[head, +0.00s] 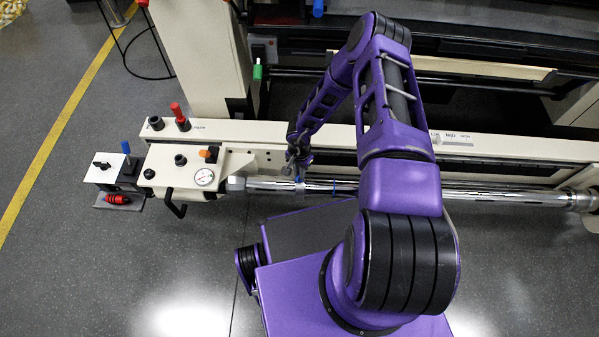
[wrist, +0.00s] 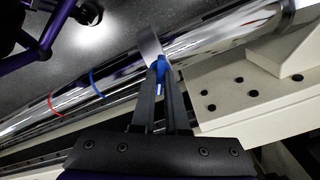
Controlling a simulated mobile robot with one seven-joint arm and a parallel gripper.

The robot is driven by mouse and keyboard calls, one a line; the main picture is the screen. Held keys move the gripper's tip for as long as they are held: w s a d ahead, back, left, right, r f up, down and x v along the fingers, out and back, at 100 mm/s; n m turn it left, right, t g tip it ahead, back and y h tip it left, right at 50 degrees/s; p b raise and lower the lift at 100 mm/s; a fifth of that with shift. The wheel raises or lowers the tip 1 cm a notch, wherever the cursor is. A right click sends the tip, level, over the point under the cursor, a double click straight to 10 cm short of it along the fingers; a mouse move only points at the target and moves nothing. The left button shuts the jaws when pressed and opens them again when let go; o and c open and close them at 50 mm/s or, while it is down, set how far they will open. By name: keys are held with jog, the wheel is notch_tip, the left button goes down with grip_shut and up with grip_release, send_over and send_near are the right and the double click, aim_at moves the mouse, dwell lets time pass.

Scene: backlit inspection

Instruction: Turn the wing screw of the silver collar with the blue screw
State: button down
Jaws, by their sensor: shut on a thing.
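In the wrist view, my gripper (wrist: 160,72) is shut on the blue wing screw (wrist: 161,66), whose blue end shows between the fingertips. The silver collar (wrist: 150,45) sits around the shiny round bar (wrist: 205,42), right beyond the fingertips. The screw's far end and part of the collar are hidden by the fingers. In the head view, my gripper (head: 298,168) is at the left part of the bar (head: 450,192); the screw is too small to make out there.
On the bar, left of the collar in the wrist view, are a blue ring (wrist: 96,85) and a red ring (wrist: 54,103). A cream plate with holes (wrist: 240,92) lies close right of my fingers. A gauge (head: 204,177) and several knobs stand left in the head view.

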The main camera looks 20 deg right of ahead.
jog(key=c, duration=0.9)
grip_release()
jog(key=shift+r, duration=0.1)
notch_tip(320, 180, up, 17)
jog(key=p, duration=0.4)
jog(key=shift+r, duration=0.15)
